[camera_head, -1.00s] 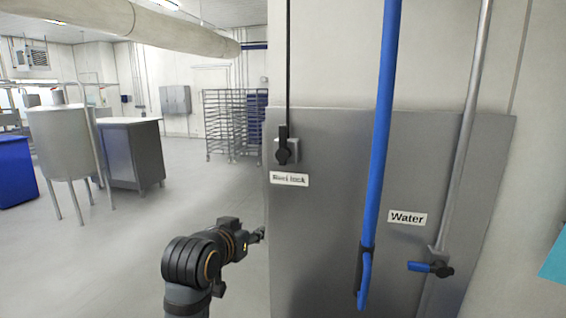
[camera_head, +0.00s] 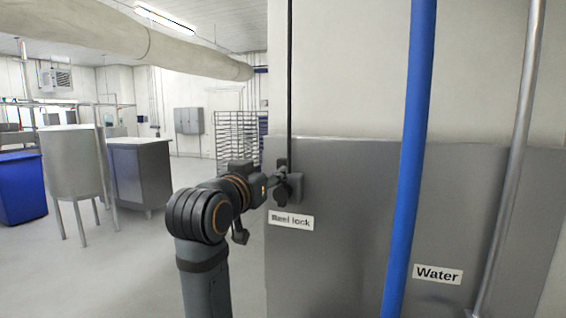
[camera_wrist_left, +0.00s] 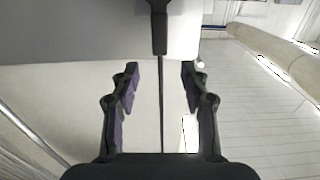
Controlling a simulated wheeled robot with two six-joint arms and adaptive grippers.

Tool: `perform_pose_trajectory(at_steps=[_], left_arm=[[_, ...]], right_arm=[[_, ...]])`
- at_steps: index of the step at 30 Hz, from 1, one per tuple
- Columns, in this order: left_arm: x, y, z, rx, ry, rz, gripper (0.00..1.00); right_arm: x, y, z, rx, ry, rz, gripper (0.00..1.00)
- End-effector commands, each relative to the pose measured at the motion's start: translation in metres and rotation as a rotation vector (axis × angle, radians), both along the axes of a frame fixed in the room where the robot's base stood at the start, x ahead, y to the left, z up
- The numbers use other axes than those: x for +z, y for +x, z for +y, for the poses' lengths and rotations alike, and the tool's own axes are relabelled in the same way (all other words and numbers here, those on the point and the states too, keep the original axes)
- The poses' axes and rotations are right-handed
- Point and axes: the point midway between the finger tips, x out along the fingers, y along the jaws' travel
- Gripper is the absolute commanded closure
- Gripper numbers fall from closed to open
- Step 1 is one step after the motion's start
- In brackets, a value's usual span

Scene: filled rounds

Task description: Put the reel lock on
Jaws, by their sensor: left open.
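The reel lock is a small grey box (camera_head: 295,187) with a black handle (camera_head: 282,194) on a grey wall panel. A "Reel lock" label (camera_head: 291,222) sits under it. My left gripper (camera_head: 277,181) is right at the lock and covers part of it. In the left wrist view the gripper (camera_wrist_left: 160,68) is open, fingers spread on both sides. The dark lever (camera_wrist_left: 159,32) comes in from the top between the fingertips, apart from both. My right gripper is not in view.
A thin black line (camera_head: 290,80) runs up the wall above the lock. A thick blue hose (camera_head: 411,150) hangs to the right, with a "Water" label (camera_head: 438,274) and a metal pipe (camera_head: 512,160) beyond. Open floor (camera_head: 120,260) lies left.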

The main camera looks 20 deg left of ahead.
Motion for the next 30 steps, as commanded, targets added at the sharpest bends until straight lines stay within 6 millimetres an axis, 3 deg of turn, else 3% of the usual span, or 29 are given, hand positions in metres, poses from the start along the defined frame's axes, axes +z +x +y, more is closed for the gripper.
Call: perform_pose_trajectory(at_steps=[3, 6, 8, 12, 17, 24, 30], left_arm=[[0.005, 0.025, -0.001, 0.0, 0.0, 0.008, 0.55], [0.005, 0.047, -0.002, 0.0, 0.0, 0.008, 0.55], [0.005, 0.059, -0.002, 0.0, 0.001, 0.007, 0.55], [0.004, 0.081, -0.003, 0.0, 0.001, 0.006, 0.55], [0.001, 0.092, -0.003, 0.0, 0.001, 0.003, 0.55], [-0.001, 0.093, -0.003, 0.0, 0.0, 0.002, 0.55], [0.0, 0.093, -0.003, 0.0, 0.0, 0.002, 0.81]], right_arm=[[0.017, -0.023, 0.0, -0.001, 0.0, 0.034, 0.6], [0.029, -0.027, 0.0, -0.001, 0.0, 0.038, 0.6], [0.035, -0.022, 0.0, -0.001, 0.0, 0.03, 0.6], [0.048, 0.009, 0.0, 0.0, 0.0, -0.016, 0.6], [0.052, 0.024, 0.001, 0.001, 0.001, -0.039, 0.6], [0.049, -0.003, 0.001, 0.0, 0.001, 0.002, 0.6], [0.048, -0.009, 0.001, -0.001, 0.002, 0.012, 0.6]])
